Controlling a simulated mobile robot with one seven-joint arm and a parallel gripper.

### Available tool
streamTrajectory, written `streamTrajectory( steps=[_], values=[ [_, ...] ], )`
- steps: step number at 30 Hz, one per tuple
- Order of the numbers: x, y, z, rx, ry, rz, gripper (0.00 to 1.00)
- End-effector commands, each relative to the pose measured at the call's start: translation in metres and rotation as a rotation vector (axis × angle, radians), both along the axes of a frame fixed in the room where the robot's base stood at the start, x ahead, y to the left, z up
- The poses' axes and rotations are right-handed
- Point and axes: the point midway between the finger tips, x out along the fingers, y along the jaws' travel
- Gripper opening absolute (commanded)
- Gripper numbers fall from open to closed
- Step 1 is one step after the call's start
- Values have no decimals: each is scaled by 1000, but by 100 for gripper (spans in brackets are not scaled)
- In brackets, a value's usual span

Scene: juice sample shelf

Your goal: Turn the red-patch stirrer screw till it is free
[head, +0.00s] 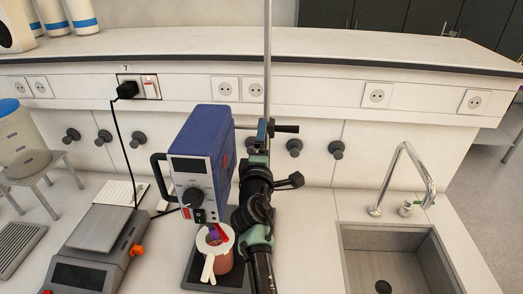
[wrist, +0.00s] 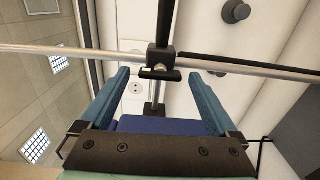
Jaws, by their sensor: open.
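The stirrer (head: 203,150) is a blue box with a grey front and a dark dial, held up beside a thin upright metal rod. A dark clamp (head: 287,128) with a bar sticking out to the right sits on the rod. In the wrist view the clamp (wrist: 165,58) is a black block where rods cross, with a dark screw handle (wrist: 160,73) below it. My gripper (wrist: 160,85) is open, its blue-green fingers on either side of the handle with gaps showing. The stirrer's blue top (wrist: 150,125) shows behind my gripper. I cannot make out a red patch on the screw.
A beaker (head: 221,258) with reddish contents stands under the stirrer. A balance (head: 95,240) is to the left, a sink (head: 395,262) with a tap (head: 405,165) to the right. A shelf edge (head: 330,70) with sockets runs behind. Bare counter lies right of my arm.

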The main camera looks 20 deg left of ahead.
Motion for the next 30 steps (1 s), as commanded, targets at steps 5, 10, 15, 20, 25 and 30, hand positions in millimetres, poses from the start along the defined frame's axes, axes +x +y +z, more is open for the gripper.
streamTrajectory(
  steps=[5, 10, 15, 20, 25, 30],
  values=[
    [-13, -5, 0, 2, 1, -1, 95],
    [-38, -13, -1, 4, 2, -2, 95],
    [-65, -20, -2, 4, 3, -3, 95],
    [-91, -28, -2, 4, 4, -3, 95],
    [-112, -33, -2, 2, 4, -2, 95],
    [-122, -35, -1, 0, 1, -1, 95]
  ],
)
